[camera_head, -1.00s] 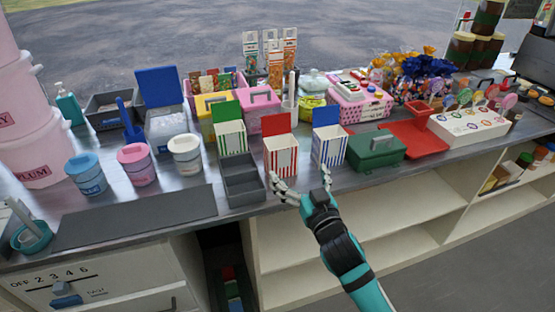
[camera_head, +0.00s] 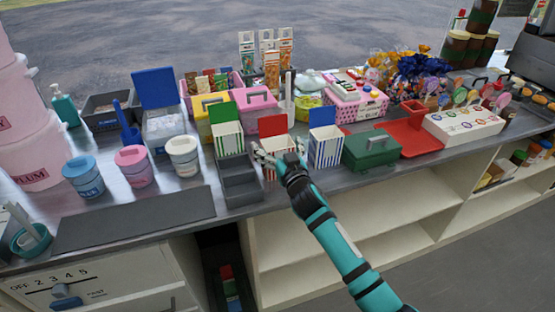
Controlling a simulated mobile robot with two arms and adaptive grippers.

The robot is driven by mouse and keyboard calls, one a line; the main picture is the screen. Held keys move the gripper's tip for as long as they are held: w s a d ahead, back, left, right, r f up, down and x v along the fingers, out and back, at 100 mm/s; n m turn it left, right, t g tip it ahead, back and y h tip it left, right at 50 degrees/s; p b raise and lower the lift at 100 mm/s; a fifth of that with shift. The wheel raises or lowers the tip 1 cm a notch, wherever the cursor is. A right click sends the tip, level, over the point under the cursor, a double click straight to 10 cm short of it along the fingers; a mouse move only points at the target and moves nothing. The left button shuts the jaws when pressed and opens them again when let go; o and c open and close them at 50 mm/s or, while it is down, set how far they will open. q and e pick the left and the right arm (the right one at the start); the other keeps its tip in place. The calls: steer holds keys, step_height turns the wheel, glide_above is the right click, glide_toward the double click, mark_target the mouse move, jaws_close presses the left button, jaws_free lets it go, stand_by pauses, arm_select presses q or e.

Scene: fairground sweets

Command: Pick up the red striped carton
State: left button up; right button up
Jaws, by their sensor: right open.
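The red striped carton (camera_head: 272,129) stands upright on the counter with its red flap raised at the back. It is between the green striped carton (camera_head: 228,134) and the blue striped carton (camera_head: 326,147). My right gripper (camera_head: 278,152) is open in front of the red striped carton, with a finger at each side of it. The gripper hides much of the carton's striped front, and I cannot tell whether the fingers touch it. My left gripper is not in view.
A grey compartment tray (camera_head: 240,190) stands close on the left of the gripper. A green box (camera_head: 370,150) is to the right. Pink and yellow boxes stand behind the cartons. A dark mat (camera_head: 135,217) lies on the clear front left of the counter.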

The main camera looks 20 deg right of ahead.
mark_target(274, 128)
steer(key=c, duration=0.7)
steer(key=shift+c, duration=0.3)
steer(key=shift+r, duration=0.1)
steer(key=shift+c, duration=0.2)
steer(key=shift+r, duration=0.6)
step_height(274, 128, up, 2)
steer(key=shift+r, duration=0.25)
steer(key=s+d, duration=0.1)
steer(key=s, duration=0.4)
steer(key=s+d, duration=0.1)
steer(key=s, duration=0.4)
steer(key=s+d+r+b, duration=0.1)
steer(key=s, duration=0.4)
steer(key=shift+s, duration=0.3)
steer(key=shift+h, duration=0.3)
steer(key=s+a+f, duration=0.1)
steer(key=s+f, duration=0.1)
steer(key=s, duration=0.3)
steer(key=s+a+f, duration=0.1)
steer(key=s, duration=0.5)
steer(key=s+a+f, duration=0.2)
steer(key=s, duration=0.3)
steer(key=shift+s+f+p, duration=0.3)
